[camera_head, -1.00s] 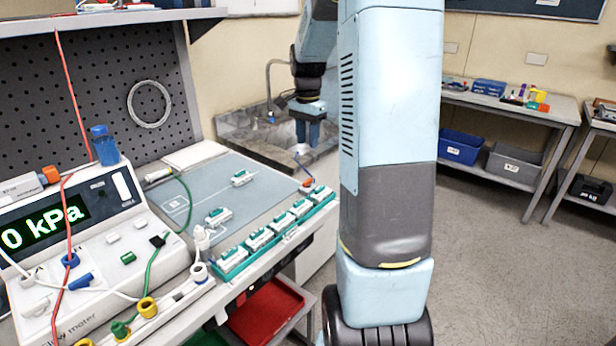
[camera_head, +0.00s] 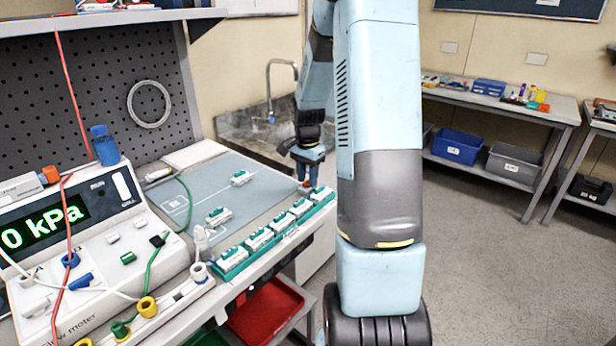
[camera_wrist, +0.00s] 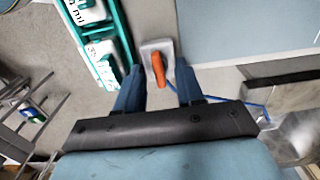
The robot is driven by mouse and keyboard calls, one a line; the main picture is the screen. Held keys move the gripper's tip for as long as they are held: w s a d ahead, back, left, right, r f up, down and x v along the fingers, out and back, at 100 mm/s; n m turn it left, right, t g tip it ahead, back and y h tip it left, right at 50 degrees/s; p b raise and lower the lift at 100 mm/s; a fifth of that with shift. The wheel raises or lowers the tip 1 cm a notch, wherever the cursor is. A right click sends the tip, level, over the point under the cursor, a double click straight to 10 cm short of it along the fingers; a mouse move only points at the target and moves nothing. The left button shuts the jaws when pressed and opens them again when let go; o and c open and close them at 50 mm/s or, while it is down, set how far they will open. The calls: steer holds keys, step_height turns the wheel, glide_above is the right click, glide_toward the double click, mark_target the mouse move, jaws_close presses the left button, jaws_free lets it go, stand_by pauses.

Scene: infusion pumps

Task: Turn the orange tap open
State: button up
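The orange tap (camera_wrist: 158,68) shows in the wrist view as a short orange lever on a pale grey mount. In the head view the orange tap (camera_head: 303,188) is a small patch at the far right end of the bench, partly hidden by my gripper. My gripper (camera_head: 308,171) is low over it, pointing down. In the wrist view my gripper (camera_wrist: 160,72) is open, with one blue finger on each side of the tap and gaps between. Whether the fingertips are down at lever height I cannot tell.
A green rack (camera_head: 262,250) of white modules runs along the bench front and passes close to my left finger in the wrist view. A blue tube lies by my right finger. A sink (camera_head: 240,124) is behind. A pressure console (camera_head: 95,240) stands at left.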

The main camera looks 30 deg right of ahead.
jaws_close()
stand_by(0.3)
steer(key=shift+n, duration=0.3)
steer(key=n, duration=0.4)
steer(key=shift+w+n, duration=0.1)
steer(key=shift+n, duration=0.2)
steer(key=n, duration=0.4)
steer(key=shift+n, duration=0.3)
stand_by(0.4)
jaws_free()
